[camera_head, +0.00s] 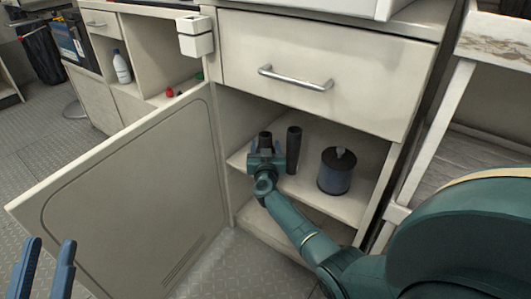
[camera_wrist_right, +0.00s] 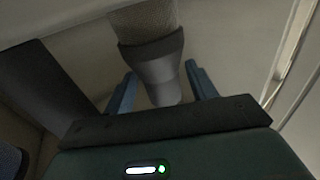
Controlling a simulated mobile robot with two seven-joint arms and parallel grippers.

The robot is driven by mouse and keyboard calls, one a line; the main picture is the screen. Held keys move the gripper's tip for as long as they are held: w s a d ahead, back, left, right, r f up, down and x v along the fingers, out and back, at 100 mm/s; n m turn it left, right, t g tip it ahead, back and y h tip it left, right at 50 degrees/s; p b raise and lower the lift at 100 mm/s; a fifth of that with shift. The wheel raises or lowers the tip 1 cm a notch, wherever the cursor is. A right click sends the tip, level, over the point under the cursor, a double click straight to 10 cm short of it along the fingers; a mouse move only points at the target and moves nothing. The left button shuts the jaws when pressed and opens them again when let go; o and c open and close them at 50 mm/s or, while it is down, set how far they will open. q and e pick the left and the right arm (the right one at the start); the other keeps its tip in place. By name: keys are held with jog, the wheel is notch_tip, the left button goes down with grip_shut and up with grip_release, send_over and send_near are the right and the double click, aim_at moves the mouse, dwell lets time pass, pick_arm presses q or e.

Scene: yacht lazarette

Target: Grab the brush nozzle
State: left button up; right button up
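The brush nozzle (camera_head: 265,136) stands on the cabinet's upper shelf, mostly hidden behind my right gripper (camera_head: 266,155). In the right wrist view the brush nozzle (camera_wrist_right: 156,62) has a textured, bristle-like section and a smooth grey tapering neck. The neck lies between the two blue fingers of my right gripper (camera_wrist_right: 162,88), with a gap visible on each side. My right gripper is open. My left gripper (camera_head: 46,268) is open and empty at the lower left, in front of the cabinet door and far from the shelf.
A tall dark tube (camera_head: 293,150) stands close to the right of the nozzle. A dark blue round canister (camera_head: 336,171) is further right on the shelf (camera_head: 310,196). The open door (camera_head: 135,195) bounds the left, and a closed drawer (camera_head: 318,72) hangs above.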

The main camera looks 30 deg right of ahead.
jog(key=c, duration=0.7)
jog(key=shift+c, duration=0.3)
jog(key=shift+r, duration=0.1)
